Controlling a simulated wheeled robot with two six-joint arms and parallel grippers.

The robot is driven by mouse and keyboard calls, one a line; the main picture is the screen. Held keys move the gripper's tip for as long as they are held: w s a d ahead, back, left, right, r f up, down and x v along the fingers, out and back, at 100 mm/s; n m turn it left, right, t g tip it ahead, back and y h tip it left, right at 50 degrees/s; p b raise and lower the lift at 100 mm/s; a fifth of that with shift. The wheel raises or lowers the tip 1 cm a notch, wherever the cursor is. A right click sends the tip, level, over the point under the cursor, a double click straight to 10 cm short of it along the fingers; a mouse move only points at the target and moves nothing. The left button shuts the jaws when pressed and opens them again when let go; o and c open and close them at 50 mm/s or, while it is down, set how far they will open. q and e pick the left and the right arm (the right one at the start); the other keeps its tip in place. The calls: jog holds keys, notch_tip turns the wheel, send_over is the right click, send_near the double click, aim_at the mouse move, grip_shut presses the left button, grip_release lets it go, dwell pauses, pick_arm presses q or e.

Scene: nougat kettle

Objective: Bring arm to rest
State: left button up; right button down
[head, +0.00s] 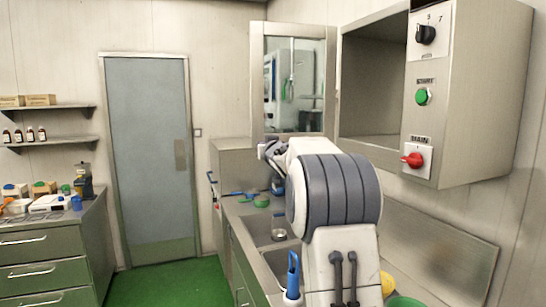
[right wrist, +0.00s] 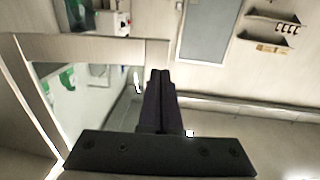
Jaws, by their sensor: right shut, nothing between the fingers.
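My right arm (head: 338,195) rises from the bottom of the head view, right of the middle, with its large grey joint in front of the counter and sink. Its far end (head: 268,150) reaches toward the mirror-like window, partly hidden behind the joint. In the right wrist view my right gripper (right wrist: 160,75) has its two dark fingers together, with nothing held between them. It is in free air. My left gripper is in neither view.
A wall box at the right carries a black knob (head: 426,34), a green button (head: 422,96) and a red switch (head: 412,160). A steel counter (head: 234,209) with sinks lies below my arm. Green drawers (head: 40,270) stand left; the green floor (head: 160,285) between is clear.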

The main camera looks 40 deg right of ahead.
jog(key=a+b+v, duration=0.1)
jog(key=b+v, duration=0.1)
jog(key=v, duration=0.7)
jog(key=s+a+f+n+g+y, duration=0.2)
jog(key=s+a+f+g+y, duration=0.1)
jog(key=a+f, duration=0.9)
jog(key=s+a+f+n+g+y, duration=0.3)
jog(key=a+f, duration=0.5)
jog(key=a, duration=0.7)
jog(key=s+a+f+n+g+y, duration=0.2)
jog(key=s+a+f+g, duration=0.4)
jog(key=s+a+f, duration=0.55)
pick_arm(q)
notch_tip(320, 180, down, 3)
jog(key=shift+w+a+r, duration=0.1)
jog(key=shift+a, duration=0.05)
pick_arm(e)
jog(key=s+f+n+g, duration=0.2)
jog(key=s, duration=0.7)
jog(key=s+a+f+n+g, duration=0.1)
jog(key=s+f+n+g, duration=0.1)
jog(key=s, duration=0.7)
jog(key=shift+s+n+g+h, duration=0.3)
jog(key=shift+s+g, duration=0.05)
jog(key=shift+g, duration=0.05)
jog(key=shift+a, duration=0.1)
